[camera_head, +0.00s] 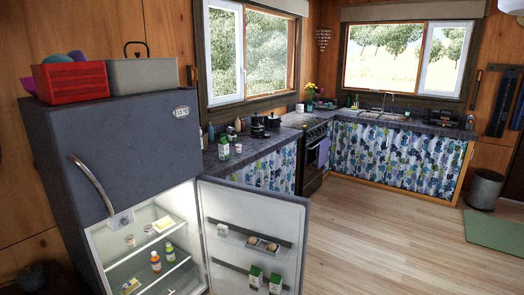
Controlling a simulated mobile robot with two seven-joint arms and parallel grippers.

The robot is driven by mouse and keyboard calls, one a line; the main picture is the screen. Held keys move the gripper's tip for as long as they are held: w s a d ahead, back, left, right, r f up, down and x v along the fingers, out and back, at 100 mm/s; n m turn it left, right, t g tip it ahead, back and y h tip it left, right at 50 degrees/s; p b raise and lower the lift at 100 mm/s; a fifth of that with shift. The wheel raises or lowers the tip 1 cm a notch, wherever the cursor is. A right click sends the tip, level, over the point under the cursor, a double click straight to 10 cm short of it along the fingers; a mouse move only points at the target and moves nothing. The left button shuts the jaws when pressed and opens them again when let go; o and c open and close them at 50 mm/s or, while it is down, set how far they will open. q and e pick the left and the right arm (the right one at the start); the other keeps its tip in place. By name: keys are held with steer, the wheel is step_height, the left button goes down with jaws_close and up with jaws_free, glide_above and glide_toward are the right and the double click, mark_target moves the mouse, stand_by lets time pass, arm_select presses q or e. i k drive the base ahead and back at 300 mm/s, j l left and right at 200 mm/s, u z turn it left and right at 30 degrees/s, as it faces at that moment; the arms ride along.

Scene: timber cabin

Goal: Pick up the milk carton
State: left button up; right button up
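A white and green carton (224,148) stands on the near end of the counter, behind the top of the open fridge door. Two similar green and white cartons, one on the left (256,276) and one on the right (275,284), stand in the lower shelf of the fridge door. The labels are too small to read, so I cannot tell which of these is milk. Neither of my grippers is in view.
The fridge (120,140) is open; its door (255,235) swings out to the right. Bottles (156,262) stand on an inner shelf. A red crate (70,82) and a grey box (142,75) sit on top. Wooden floor (400,240) is clear; a bin (486,190) stands far right.

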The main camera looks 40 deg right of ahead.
mark_target(224, 145)
steer(key=z, duration=1.05)
steer(key=i+l+z, duration=0.2)
steer(key=l, duration=0.15)
steer(key=i+l+z, duration=0.8)
steer(key=z, duration=0.15)
steer(key=i+l+z, duration=0.35)
steer(key=i, duration=0.8)
steer(key=i+u, duration=0.1)
steer(key=i, duration=0.75)
steer(key=i+u, duration=0.75)
steer(key=i+l+u, duration=0.35)
steer(key=i, duration=0.15)
steer(key=i+j+u, duration=0.25)
steer(key=u, duration=0.2)
steer(key=i+u, duration=0.85)
steer(key=i, duration=0.05)
